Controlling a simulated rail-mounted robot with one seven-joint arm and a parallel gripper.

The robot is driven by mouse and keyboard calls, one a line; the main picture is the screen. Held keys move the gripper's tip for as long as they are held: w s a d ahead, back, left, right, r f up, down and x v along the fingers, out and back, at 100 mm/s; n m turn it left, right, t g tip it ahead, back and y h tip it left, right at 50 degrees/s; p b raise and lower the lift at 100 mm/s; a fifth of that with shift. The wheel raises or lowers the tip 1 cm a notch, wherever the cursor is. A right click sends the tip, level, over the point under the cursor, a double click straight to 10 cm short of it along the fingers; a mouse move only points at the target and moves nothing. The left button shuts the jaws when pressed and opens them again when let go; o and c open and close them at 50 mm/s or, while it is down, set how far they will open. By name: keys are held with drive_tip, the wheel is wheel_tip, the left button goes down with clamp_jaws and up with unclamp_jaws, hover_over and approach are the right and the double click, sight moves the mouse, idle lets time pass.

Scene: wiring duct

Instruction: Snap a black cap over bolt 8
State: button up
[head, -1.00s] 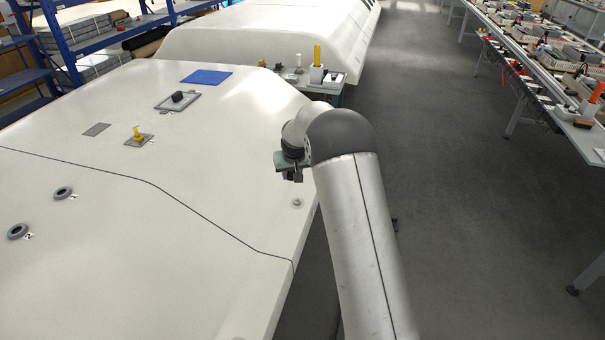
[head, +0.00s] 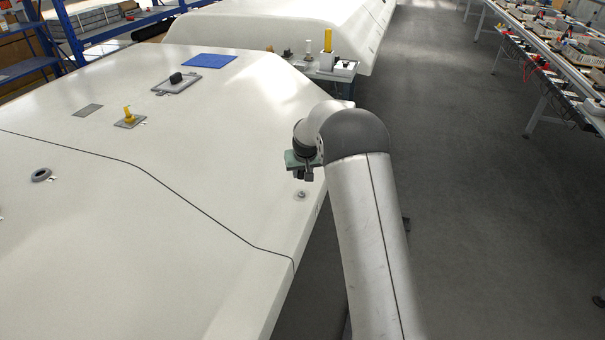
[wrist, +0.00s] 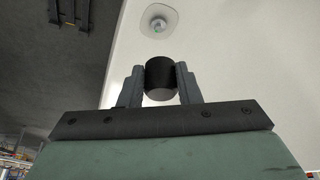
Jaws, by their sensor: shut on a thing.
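My gripper (wrist: 160,88) is shut on a black cap (wrist: 160,74) in the wrist view, with one finger on each side of it. A bolt (wrist: 158,25) on a pale round base stands beyond the cap in the wrist view, apart from it. In the head view a bolt (head: 301,195) stands near the right edge of the white panel, and my gripper (head: 303,176) is above and just behind it. The cap is not clear in the head view. No number is readable beside this bolt.
The white panel (head: 150,220) is broad and mostly clear. A small side table (head: 325,72) stands behind. Grey floor lies right.

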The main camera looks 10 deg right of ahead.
sight(302, 194)
drive_tip(key=shift+s, duration=0.1)
drive_tip(key=shift+f+b, duration=2.1)
drive_tip(key=shift+f, duration=0.75)
drive_tip(key=shift+f+b, duration=1.35)
drive_tip(key=shift+f, duration=0.1)
drive_tip(key=o, duration=1)
drive_tip(key=shift+r, duration=0.1)
drive_tip(key=shift+v, duration=8.65)
drive_tip(key=shift+a, duration=0.15)
